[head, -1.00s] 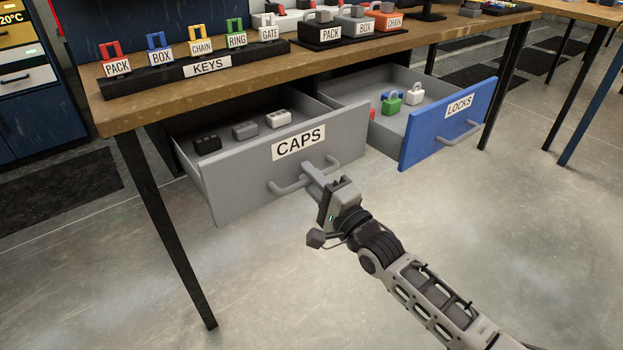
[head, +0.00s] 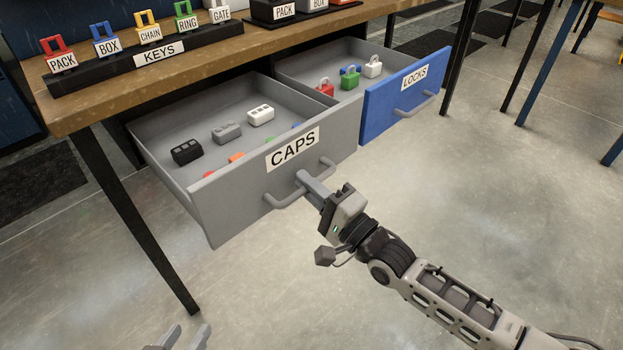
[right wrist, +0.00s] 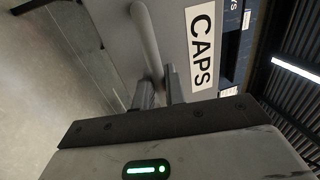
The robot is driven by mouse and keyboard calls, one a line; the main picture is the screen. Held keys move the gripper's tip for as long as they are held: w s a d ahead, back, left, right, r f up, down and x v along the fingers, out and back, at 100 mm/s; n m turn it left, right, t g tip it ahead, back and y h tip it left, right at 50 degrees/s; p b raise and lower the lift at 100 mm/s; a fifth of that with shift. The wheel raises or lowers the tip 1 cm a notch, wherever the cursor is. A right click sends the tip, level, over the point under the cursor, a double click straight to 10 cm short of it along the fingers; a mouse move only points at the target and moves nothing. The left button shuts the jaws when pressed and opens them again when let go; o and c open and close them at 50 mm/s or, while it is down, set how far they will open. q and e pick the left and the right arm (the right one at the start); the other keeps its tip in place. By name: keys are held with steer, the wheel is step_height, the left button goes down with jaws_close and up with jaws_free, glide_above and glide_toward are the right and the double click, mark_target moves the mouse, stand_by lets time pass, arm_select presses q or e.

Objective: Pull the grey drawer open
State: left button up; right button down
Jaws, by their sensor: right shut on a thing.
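The grey drawer (head: 240,198), labelled CAPS, stands well open under the wooden bench. Black, grey and white caps lie in it, with some coloured ones partly hidden behind its front. My right gripper (head: 309,184) is shut on the drawer's bar handle (head: 283,201), near its middle. In the right wrist view, the fingers (right wrist: 160,93) close around the handle (right wrist: 148,40) beside the CAPS label. My left gripper (head: 190,336) shows at the bottom edge with its fingers apart, empty and away from the drawer.
The blue LOCKS drawer (head: 385,115) is also open, just right of the grey one, with several padlocks inside. A dark KEYS rack (head: 110,70) stands on the bench top (head: 75,104). A black bench leg (head: 130,215) is left of the grey drawer. The floor in front is clear.

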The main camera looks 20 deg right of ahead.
steer(key=c, duration=1.5)
jaws_free()
steer(key=shift+c, duration=0.2)
